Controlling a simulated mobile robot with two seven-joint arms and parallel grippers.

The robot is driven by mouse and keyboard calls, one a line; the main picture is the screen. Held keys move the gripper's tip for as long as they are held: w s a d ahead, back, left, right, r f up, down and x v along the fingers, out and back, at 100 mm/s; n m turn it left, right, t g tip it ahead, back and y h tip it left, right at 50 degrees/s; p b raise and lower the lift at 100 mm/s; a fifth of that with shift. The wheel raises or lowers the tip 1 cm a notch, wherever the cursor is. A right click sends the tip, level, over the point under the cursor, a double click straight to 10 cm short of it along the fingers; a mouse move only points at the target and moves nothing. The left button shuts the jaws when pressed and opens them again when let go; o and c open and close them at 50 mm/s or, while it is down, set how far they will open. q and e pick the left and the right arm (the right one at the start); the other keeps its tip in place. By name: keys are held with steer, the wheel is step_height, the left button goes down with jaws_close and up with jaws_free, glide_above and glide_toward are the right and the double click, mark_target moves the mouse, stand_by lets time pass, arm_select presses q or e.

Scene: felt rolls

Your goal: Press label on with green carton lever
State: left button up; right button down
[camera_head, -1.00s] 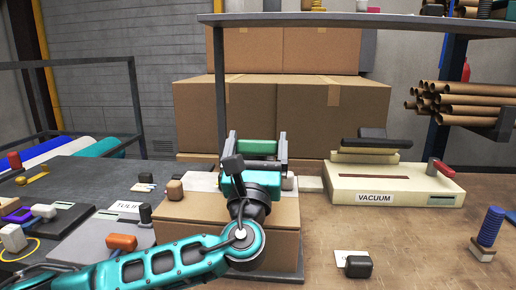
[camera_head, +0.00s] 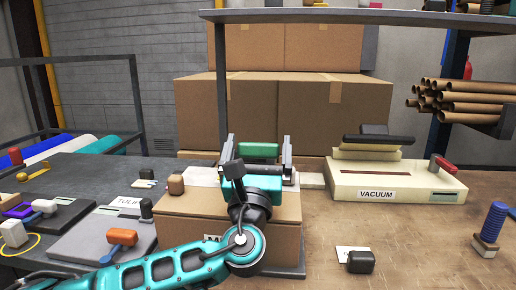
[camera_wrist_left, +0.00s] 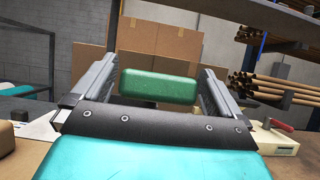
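The green carton lever (camera_head: 258,150) is a rounded green block above the back of the carton (camera_head: 193,229). It also shows in the left wrist view (camera_wrist_left: 157,90). My left gripper (camera_head: 257,157) is over the carton. Its two fingers stand apart on either side of the lever, with narrow gaps at the lever's ends. The lever's mounting is hidden behind my gripper. A white sheet (camera_head: 200,176) shows beside my gripper at the carton's top; I cannot tell if it is the label. My right gripper is not in view.
A cream vacuum sealer (camera_head: 345,182) with a red handle (camera_head: 445,165) stands to the right. A dark block (camera_head: 361,262) lies at front right, near a blue spool (camera_head: 495,222). A grey scale-like plate (camera_head: 92,243) lies left.

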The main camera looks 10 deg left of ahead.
arm_select(q)
steer(key=v, duration=1.3)
steer(key=shift+c, duration=0.3)
